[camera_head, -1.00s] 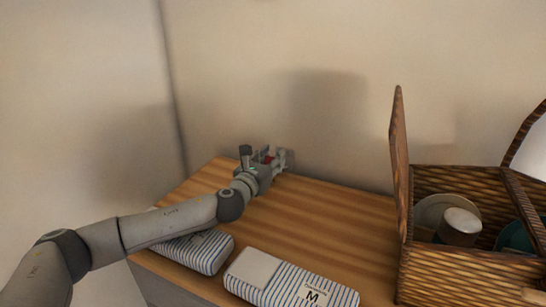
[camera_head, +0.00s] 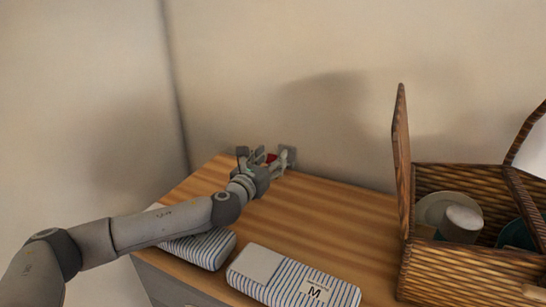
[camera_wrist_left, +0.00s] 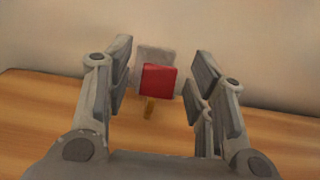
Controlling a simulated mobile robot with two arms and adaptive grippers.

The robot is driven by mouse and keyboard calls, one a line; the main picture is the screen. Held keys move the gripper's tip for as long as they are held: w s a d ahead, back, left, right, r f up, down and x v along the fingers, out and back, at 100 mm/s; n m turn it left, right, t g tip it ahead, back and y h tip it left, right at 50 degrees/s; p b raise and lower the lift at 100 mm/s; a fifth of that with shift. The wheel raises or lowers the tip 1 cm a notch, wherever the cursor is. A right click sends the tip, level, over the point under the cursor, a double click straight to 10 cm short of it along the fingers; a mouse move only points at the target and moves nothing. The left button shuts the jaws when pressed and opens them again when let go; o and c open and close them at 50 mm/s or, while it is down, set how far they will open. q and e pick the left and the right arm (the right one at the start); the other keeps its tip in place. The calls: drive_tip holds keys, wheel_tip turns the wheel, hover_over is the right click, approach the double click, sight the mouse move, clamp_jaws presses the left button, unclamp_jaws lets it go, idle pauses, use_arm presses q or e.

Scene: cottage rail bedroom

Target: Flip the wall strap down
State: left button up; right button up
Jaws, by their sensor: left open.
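The wall strap shows in the left wrist view as a red block (camera_wrist_left: 158,80) on a pale grey mount, with a small yellowish tip hanging below it. In the head view a bit of its red (camera_head: 271,158) shows near the wall, mostly hidden by my gripper. My left gripper (camera_head: 270,156) is open at the back of the wooden top, close to the wall. In the left wrist view the fingers of the left gripper (camera_wrist_left: 160,82) stand on both sides of the red part, with gaps. My right gripper is not in view.
Two striped pouches, one under my left arm (camera_head: 205,248) and one marked M (camera_head: 262,268), lie on the wooden dresser top (camera_head: 330,215). An open wicker basket (camera_head: 455,265) holding dishes and a cup stands at the right. The middle of the top is clear.

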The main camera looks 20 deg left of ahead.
use_arm(q)
drive_tip(key=shift+s+a+r, duration=0.1)
drive_tip(key=shift+s+a, duration=0.05)
drive_tip(key=shift+s, duration=2.8)
